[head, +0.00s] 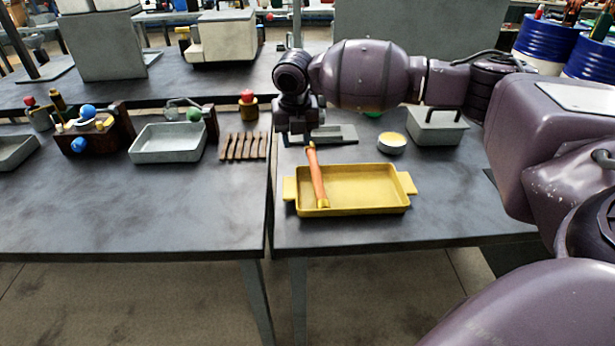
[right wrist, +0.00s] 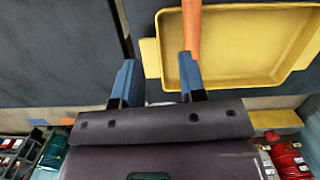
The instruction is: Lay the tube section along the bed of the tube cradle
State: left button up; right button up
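The tube section appears to be the orange tube (head: 317,178) with a yellowish lower end. It lies tilted in the left part of the yellow tray (head: 372,205), its far end up at the back rim. It also shows in the right wrist view (right wrist: 192,28). My right gripper (right wrist: 157,72) is open and empty; the tube shows beyond its right finger. In the head view the right gripper (head: 300,132) hangs at the tube's far end, fingertips unclear. The brown slatted rack (head: 243,147) may be the tube cradle; I cannot tell for certain. My left gripper is not in view.
A grey flat piece (head: 340,134) lies behind the yellow tray, with a round tin (head: 391,143) and a grey box (head: 436,127) to its right. A grey tray (head: 168,146) stands left of the rack. A gap separates the two tables. The left table's front is clear.

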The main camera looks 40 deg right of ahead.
aim_at(316, 174)
jog(key=s+f+g, duration=0.1)
jog(key=s+d+f, duration=0.1)
jog(key=f, duration=0.1)
jog(key=s+d+f+g+h+b, duration=0.1)
jog(key=s+f, duration=0.1)
jog(key=shift+d+f+g, duration=0.15)
jog(key=shift+d+g, duration=0.05)
jog(key=shift+g, duration=0.1)
jog(key=shift+f, duration=0.7)
jog(key=f, duration=0.1)
jog(key=f+b, duration=0.1)
jog(key=f, duration=0.1)
jog(key=shift+s+d+f, duration=0.2)
jog(key=shift+f, duration=0.05)
jog(key=shift+d+f, duration=0.1)
jog(key=shift+f, duration=0.2)
jog(key=shift+r, duration=0.1)
jog(key=shift+c, duration=0.3)
grip_shut()
